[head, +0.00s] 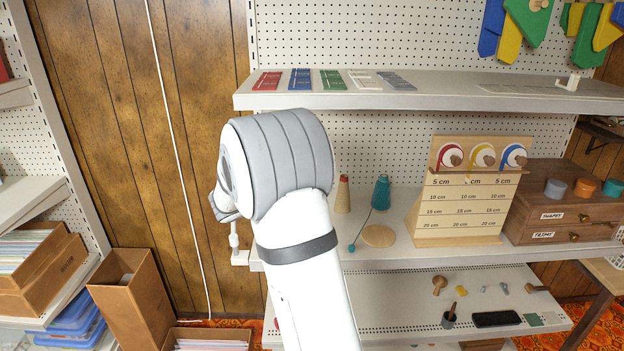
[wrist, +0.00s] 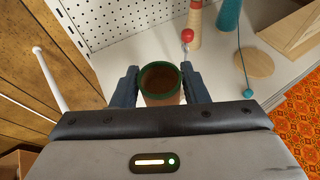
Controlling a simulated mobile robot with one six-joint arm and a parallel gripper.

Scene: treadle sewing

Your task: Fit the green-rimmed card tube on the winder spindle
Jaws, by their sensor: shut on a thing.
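A white rod (wrist: 48,75) with a rounded tip, seemingly the winder spindle, is left of my gripper and apart from the tube. A white post (head: 234,237) at the shelf's left end in the head view looks like the same rod. My arm hides the tube and fingertips in the head view.
A red ball on a metal pin (wrist: 187,36) is just beyond the tube. A tan cone (head: 343,195), a teal spool (head: 380,192) and a wooden disc (head: 379,236) stand on the shelf (head: 400,254). A wooden measuring stand (head: 462,208) is further right. Pegboard is behind.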

